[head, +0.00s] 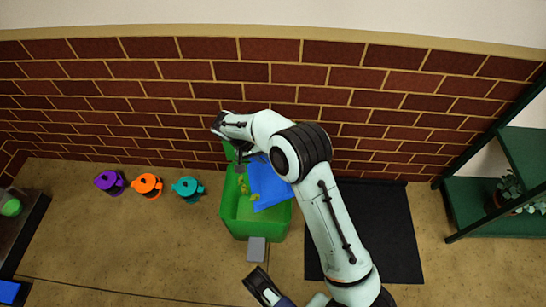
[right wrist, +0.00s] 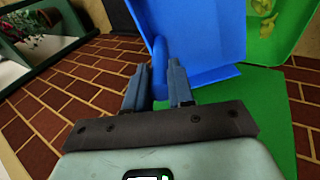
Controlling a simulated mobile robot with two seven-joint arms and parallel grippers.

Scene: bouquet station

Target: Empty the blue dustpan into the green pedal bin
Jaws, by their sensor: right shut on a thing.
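The green pedal bin (head: 240,222) stands on the floor near the brick wall, its top open and its grey pedal (head: 257,249) at the front. The blue dustpan (head: 268,186) is over the bin's opening, tilted. My right gripper (head: 243,158) is shut on its handle; the fingers (right wrist: 158,85) hold it in the right wrist view, with the pan (right wrist: 205,40) beyond. Yellow-green scraps (head: 247,190) show beside the pan's left edge, within the bin's outline; they also show in the right wrist view (right wrist: 266,22). A dark part, apparently my left gripper (head: 265,288), is cut off below; its fingers are unclear.
Purple (head: 110,182), orange (head: 147,186) and teal (head: 187,188) watering cans stand in a row left of the bin. A black mat (head: 385,225) lies to its right. A green shelf (head: 490,205) with a plant stands at far right. Floor before the cans is clear.

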